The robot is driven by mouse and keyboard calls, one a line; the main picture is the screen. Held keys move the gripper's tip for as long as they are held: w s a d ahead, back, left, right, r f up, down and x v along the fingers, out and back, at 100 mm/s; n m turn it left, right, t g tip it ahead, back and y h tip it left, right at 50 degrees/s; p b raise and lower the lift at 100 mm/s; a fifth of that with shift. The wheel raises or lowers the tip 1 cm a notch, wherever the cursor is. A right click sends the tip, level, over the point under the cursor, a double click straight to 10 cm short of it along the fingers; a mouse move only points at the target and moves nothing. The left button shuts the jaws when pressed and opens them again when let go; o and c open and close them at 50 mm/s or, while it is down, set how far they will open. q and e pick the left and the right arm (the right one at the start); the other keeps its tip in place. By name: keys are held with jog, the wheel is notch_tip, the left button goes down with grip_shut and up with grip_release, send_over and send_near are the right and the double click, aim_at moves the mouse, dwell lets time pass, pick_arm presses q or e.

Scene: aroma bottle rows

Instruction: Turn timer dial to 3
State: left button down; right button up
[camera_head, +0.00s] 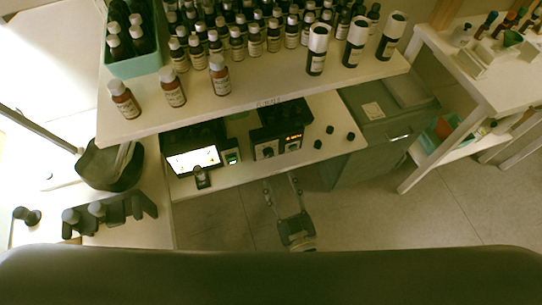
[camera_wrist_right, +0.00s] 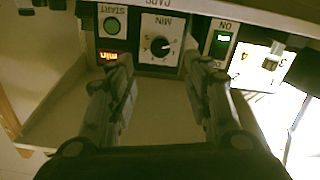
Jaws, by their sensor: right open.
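The timer is a dark box (camera_head: 284,126) with an orange lit display, on the lower shelf below the bottle shelf. Its dial (camera_wrist_right: 160,46) is a dark round knob on a white panel marked MIN, with a pale pointer mark. The dial also shows small in the head view (camera_head: 267,152). A green START button (camera_wrist_right: 112,25) sits beside it. My right gripper (camera_head: 282,183) is open and empty in front of the timer, with the dial ahead, between its fingers (camera_wrist_right: 161,66) in the wrist view, apart from them. My left gripper is not in view.
A device with a bright white screen (camera_head: 193,160) and a green-lit switch stands left of the timer. Several small dark knobs or caps (camera_head: 330,130) lie to the right. The bottle shelf (camera_head: 250,92) overhangs the timer. Open floor (camera_head: 370,215) lies in front.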

aim_at(269, 155)
jog(key=x, duration=0.9)
jog(key=shift+w+f, duration=0.1)
jog(key=shift+w, duration=0.05)
jog(key=shift+c, duration=0.5)
jog(key=c, duration=1)
